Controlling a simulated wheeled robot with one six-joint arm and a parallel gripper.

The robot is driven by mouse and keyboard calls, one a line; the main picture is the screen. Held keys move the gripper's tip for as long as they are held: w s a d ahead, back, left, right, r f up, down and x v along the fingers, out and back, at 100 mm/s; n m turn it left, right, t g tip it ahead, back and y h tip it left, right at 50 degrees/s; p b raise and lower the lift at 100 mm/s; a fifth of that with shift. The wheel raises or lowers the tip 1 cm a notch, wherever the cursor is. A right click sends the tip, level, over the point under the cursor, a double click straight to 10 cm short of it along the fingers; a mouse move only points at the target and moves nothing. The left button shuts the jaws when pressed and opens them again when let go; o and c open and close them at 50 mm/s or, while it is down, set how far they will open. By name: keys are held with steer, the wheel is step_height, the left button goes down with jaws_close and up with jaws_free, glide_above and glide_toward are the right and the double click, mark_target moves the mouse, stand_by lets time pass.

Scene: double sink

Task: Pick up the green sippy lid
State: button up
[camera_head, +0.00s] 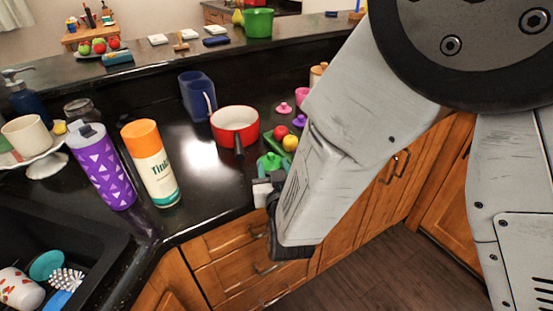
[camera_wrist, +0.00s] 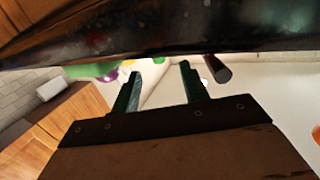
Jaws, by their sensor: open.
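A green item that looks like the green sippy lid (camera_head: 270,161) lies on the dark counter near its front edge, partly hidden by my arm. My gripper (camera_head: 264,190) is just in front of it, at the counter edge, and largely hidden by my own wrist. In the wrist view, my gripper (camera_wrist: 160,70) shows two separated fingers with nothing between them. A blurred green patch (camera_wrist: 90,70) shows left of the fingers, past the dark counter edge; I cannot tell if it is the lid.
A red pot (camera_head: 235,124) stands behind left, its handle pointing forward. A white-orange bottle (camera_head: 151,165) and purple tumbler (camera_head: 103,170) stand left, beside the sink (camera_head: 95,245).

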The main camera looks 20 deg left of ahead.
mark_target(272, 157)
steer(key=x, duration=0.4)
steer(key=shift+w, duration=0.15)
jaws_close()
steer(key=shift+r, duration=0.1)
